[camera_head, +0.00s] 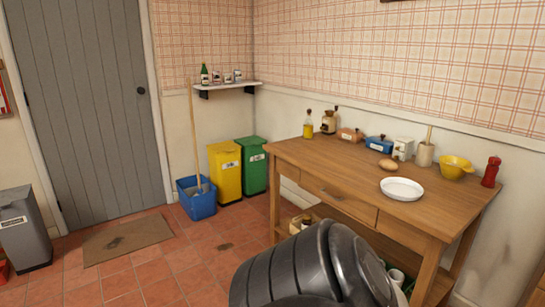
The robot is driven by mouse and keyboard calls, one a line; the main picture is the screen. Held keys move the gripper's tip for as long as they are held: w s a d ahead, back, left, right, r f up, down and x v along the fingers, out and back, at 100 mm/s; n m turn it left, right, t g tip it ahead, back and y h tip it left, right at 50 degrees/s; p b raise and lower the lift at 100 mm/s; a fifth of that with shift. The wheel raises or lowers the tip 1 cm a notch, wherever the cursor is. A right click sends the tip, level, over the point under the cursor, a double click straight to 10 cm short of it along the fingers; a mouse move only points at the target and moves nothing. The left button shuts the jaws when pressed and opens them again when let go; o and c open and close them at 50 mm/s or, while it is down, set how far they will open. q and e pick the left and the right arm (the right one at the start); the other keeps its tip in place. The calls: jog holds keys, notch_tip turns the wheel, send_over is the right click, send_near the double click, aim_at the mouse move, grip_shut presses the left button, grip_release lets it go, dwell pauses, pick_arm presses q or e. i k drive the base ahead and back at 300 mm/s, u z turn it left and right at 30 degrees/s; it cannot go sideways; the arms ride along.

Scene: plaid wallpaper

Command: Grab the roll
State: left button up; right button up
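The roll (388,165) is a small, light brown, rounded bread roll. It lies on the top of the wooden table (330,179), just behind a white round plate (402,188) and apart from it. Neither of my grippers shows in the head view. A dark grey rounded part of my own body fills the bottom middle and hides part of the table's lower shelf.
Behind the roll stand a blue container (379,145), a white box (403,149), a mortar (425,154), a yellow bowl (455,168) and a red mill (491,172). Yellow (225,173) and green bins (251,166) stand left of the table. Tiled floor is open at left.

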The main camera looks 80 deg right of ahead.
aim_at(387, 165)
jog(key=z, duration=1.15)
jog(key=i, duration=0.15)
jog(key=z, duration=2.3)
